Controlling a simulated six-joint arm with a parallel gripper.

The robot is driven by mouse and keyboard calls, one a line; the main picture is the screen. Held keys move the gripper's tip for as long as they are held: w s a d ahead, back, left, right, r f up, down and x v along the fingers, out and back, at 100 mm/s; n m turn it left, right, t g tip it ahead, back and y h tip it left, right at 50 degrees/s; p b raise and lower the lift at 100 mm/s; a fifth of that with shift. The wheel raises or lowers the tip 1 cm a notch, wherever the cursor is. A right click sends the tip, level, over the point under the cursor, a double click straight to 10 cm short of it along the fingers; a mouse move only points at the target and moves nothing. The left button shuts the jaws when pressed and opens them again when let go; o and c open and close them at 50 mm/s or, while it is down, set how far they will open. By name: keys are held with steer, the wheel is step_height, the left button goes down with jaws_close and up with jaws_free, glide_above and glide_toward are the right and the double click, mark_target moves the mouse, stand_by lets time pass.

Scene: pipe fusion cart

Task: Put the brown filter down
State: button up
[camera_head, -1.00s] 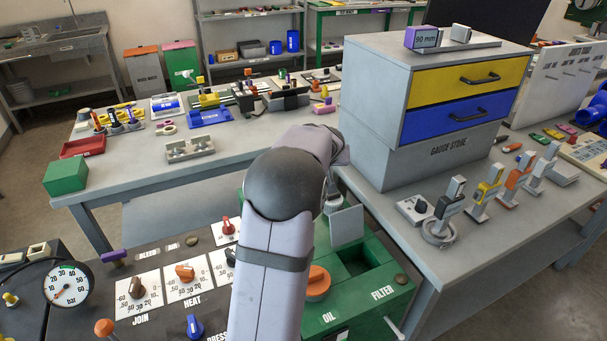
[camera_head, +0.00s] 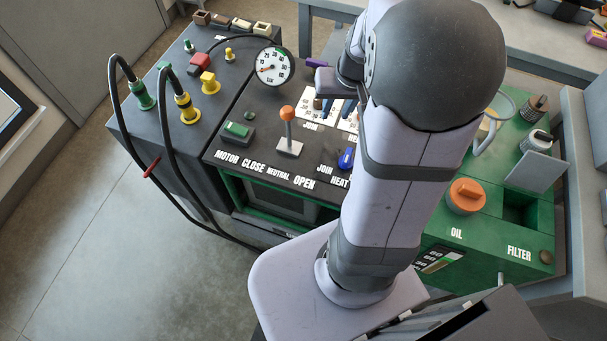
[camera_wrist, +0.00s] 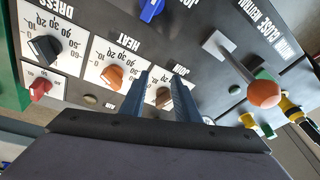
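My gripper (camera_head: 338,106) is over the control panel at the JOIN dial. In the wrist view its two blue fingers (camera_wrist: 162,95) are apart, with nothing held between them. A brown dial knob (camera_wrist: 164,98) shows in the gap; I cannot tell whether the fingers touch it. A small dark cylinder with a brownish body (camera_head: 535,108) stands at the back right of the green unit; it may be the brown filter. A paler cylinder (camera_head: 537,141) stands just in front of it. The open FILTER well (camera_head: 520,209) is at the right, with its grey lid (camera_head: 536,172) raised.
An orange OIL cap (camera_head: 466,196) sits left of the well. An orange-topped lever (camera_head: 288,130) and a pressure gauge (camera_head: 272,68) stand on the panel. Black hoses (camera_head: 165,120) loop at the left. An orange HEAT knob (camera_wrist: 113,76) is beside the fingers.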

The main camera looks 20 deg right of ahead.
steer(key=s+a, duration=0.1)
steer(key=a, duration=0.2)
steer(key=s+a+f+n+g, duration=0.1)
steer(key=s+a, duration=0.1)
steer(key=a, duration=0.1)
steer(key=s+a+n, duration=0.1)
steer(key=s+a, duration=0.1)
steer(key=a, duration=0.1)
steer(key=shift+a+f+y, duration=0.25)
steer(key=shift+f+y, duration=0.05)
steer(key=shift+f, duration=0.05)
steer(key=s+a, duration=0.1)
steer(key=s, duration=0.1)
steer(key=s+a+f+n+g, duration=0.1)
steer(key=s+a, duration=0.1)
steer(key=s+a+n+g, duration=0.1)
steer(key=s+a, duration=0.1)
steer(key=shift+s+a+f, duration=0.1)
steer(key=shift+s+f, duration=0.15)
steer(key=shift+s, duration=0.1)
steer(key=shift+r, duration=0.1)
step_height(320, 180, up, 7)
steer(key=p, duration=0.7)
